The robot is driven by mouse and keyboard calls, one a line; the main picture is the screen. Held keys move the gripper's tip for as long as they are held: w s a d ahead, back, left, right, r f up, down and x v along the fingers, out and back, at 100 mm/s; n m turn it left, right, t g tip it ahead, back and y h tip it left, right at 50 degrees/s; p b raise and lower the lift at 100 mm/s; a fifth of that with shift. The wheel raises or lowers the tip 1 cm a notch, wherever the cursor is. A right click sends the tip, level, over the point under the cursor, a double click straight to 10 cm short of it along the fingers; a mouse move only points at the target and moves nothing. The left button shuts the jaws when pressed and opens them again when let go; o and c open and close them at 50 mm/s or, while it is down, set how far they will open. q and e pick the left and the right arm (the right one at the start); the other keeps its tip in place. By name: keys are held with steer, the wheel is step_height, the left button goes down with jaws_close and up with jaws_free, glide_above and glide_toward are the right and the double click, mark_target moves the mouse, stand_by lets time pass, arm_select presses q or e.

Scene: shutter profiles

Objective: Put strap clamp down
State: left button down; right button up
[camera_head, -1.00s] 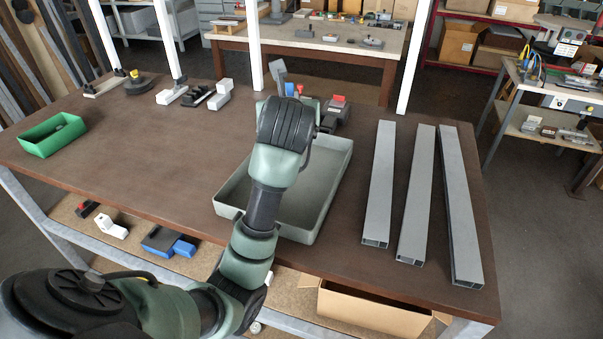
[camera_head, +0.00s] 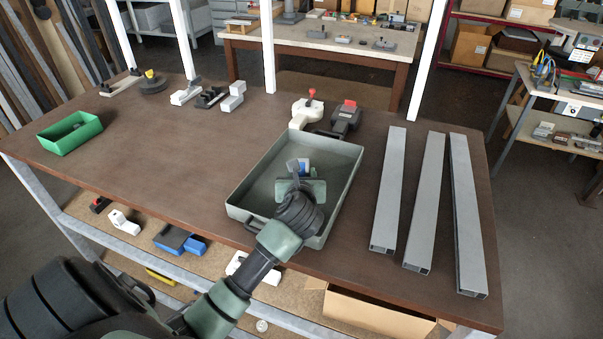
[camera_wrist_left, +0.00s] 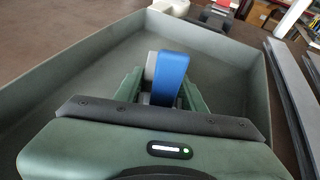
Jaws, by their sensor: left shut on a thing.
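My left gripper (camera_head: 301,180) is over the grey-green tray (camera_head: 241,214), pointing away from me. It is shut on a small blue and grey piece, the strap clamp (camera_head: 304,166), which shows just beyond the fingers. In the left wrist view the strap clamp (camera_wrist_left: 171,76) stands up between the green fingers (camera_wrist_left: 160,92), blue on the right and grey on the left. The tray walls (camera_wrist_left: 225,55) surround it in that view. I cannot tell whether the clamp touches the tray floor. No other thing shows in the tray. My right gripper is not in view.
Three grey profiles (camera_head: 425,200) lie right of the tray. Behind it stand a cream-coloured tool (camera_head: 306,111) and a dark tool with a red top (camera_head: 347,116). A green bin (camera_head: 70,133) sits far left. The brown table (camera_head: 170,160) between bin and tray is clear.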

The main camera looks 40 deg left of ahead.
arm_select(q)
steer(key=shift+f, duration=0.2)
steer(key=c, duration=0.8)
jaws_free()
steer(key=shift+c, duration=0.2)
steer(key=shift+r, duration=0.2)
steer(key=shift+s+d, duration=0.25)
steer(key=shift+s, duration=0.1)
steer(key=b+v, duration=0.2)
steer(key=v, duration=0.9)
steer(key=shift+s+r+b, duration=0.1)
steer(key=shift+r+b, duration=0.05)
steer(key=shift+b, duration=0.2)
